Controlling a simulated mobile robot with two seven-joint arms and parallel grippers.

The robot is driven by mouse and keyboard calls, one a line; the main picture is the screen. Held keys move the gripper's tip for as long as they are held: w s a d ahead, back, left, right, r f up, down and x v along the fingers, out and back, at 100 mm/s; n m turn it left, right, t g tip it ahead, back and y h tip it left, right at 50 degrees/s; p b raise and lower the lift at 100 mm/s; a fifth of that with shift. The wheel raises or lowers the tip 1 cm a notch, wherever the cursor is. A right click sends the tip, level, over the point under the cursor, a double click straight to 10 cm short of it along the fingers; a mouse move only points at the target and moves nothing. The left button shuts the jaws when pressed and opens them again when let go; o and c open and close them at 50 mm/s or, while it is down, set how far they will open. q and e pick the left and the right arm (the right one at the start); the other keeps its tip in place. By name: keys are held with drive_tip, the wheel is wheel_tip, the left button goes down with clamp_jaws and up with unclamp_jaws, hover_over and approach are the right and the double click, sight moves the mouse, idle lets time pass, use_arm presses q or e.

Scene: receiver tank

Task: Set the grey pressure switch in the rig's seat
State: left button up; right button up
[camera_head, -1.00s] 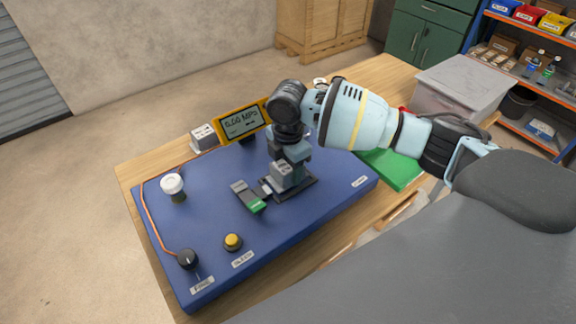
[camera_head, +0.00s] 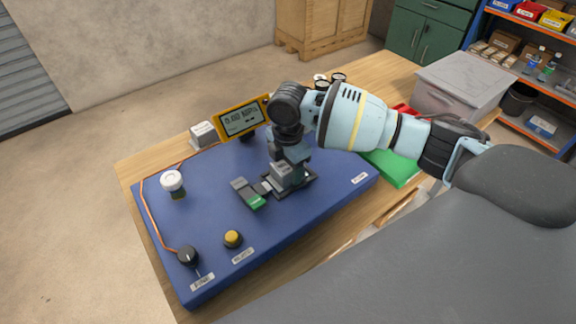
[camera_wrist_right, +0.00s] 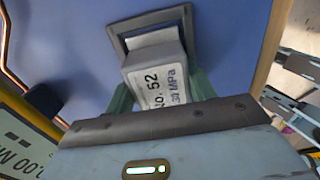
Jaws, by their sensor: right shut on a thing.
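The grey pressure switch (camera_head: 280,172) is held in my right gripper (camera_head: 289,165), which points down over the blue rig. In the right wrist view the switch (camera_wrist_right: 156,75) shows a white label with "No. 52" and "MPa", between the green fingers of the right gripper (camera_wrist_right: 160,88). The seat is a dark grey square frame (camera_head: 303,186) on the rig board. In the right wrist view the switch overlaps the near part of the seat frame (camera_wrist_right: 118,36). I cannot tell whether it sits inside or just above. My left gripper is not in view.
A grey and green lever piece (camera_head: 248,194) lies just left of the seat. The rig (camera_head: 220,215) also carries a yellow-framed display (camera_head: 240,120), a white-capped fitting (camera_head: 172,183), a yellow button (camera_head: 233,239) and a black knob (camera_head: 188,257). A green tray (camera_head: 395,168) lies to the right.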

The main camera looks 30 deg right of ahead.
drive_tip(key=o, duration=1.3)
drive_tip(key=shift+f, duration=0.1)
wheel_tip(320, 180, up, 8)
drive_tip(key=shift+f, duration=0.1)
